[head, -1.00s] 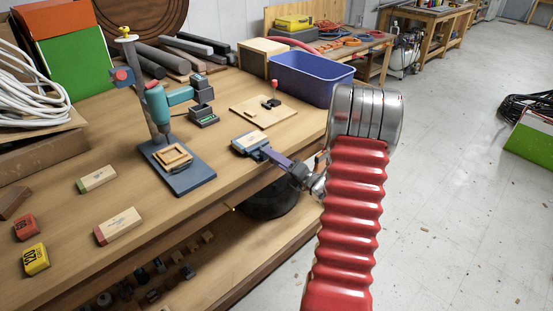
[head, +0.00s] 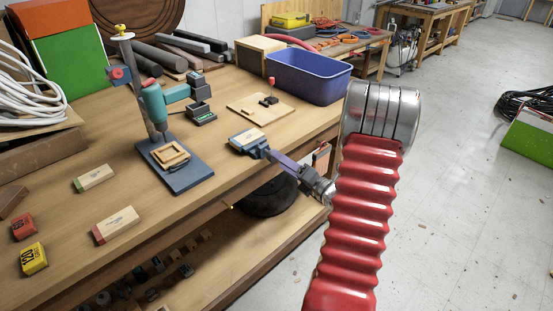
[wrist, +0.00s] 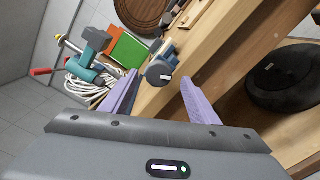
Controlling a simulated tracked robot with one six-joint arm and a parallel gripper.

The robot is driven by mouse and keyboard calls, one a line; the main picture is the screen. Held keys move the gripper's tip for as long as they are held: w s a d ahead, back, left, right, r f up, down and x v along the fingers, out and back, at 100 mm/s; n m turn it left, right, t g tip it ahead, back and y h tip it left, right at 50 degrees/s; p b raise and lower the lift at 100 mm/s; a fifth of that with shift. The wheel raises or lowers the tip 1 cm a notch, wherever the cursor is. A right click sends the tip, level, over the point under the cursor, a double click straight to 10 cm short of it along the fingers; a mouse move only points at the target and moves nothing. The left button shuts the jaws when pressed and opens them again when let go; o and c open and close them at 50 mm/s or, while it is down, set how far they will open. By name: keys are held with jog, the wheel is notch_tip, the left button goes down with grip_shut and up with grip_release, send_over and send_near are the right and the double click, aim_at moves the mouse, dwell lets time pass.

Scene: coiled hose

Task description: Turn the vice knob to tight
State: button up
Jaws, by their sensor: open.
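The vice (head: 246,138) is a small blue-grey block with a pale top at the front edge of the wooden bench. Its round dark grey knob (wrist: 160,74) has a white mark and faces my gripper in the wrist view. In the head view the knob is mostly hidden by my gripper (head: 267,153). My gripper's purple fingers are apart and empty in the wrist view (wrist: 160,80). The knob appears between and beyond the fingertips; I cannot tell whether the tips reach around it.
A teal drill press on a blue base (head: 185,179) stands left of the vice. Blocks (head: 116,222) lie at the left front.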

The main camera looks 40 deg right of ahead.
jog(key=s, duration=0.9)
jog(key=shift+d, duration=0.1)
dwell(0.4)
